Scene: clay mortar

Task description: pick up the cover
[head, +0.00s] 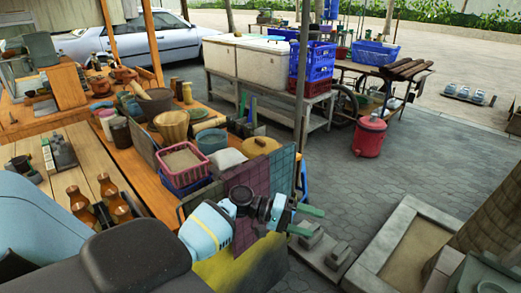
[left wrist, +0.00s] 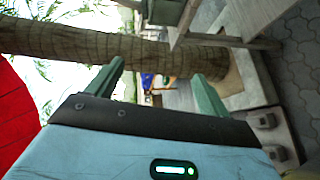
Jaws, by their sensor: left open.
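A round, yellow-brown lid with a small knob (head: 261,145), the thing that looks most like the cover, lies at the right end of the crowded wooden table in the head view. My left gripper (head: 307,221) is in front of the table end, nearer to me and to the right of the lid, apart from it. Its green fingers are spread and empty, pointing right over the pavement. In the left wrist view the same open fingers (left wrist: 158,72) have nothing between them, and I cannot make out the lid there. I cannot see my right gripper.
A pink basket (head: 183,166), a white bag (head: 227,159) and several pots crowd the table left of the lid. A dark grid panel (head: 283,172) stands at the table end beside my left gripper. A post (head: 301,90) rises behind.

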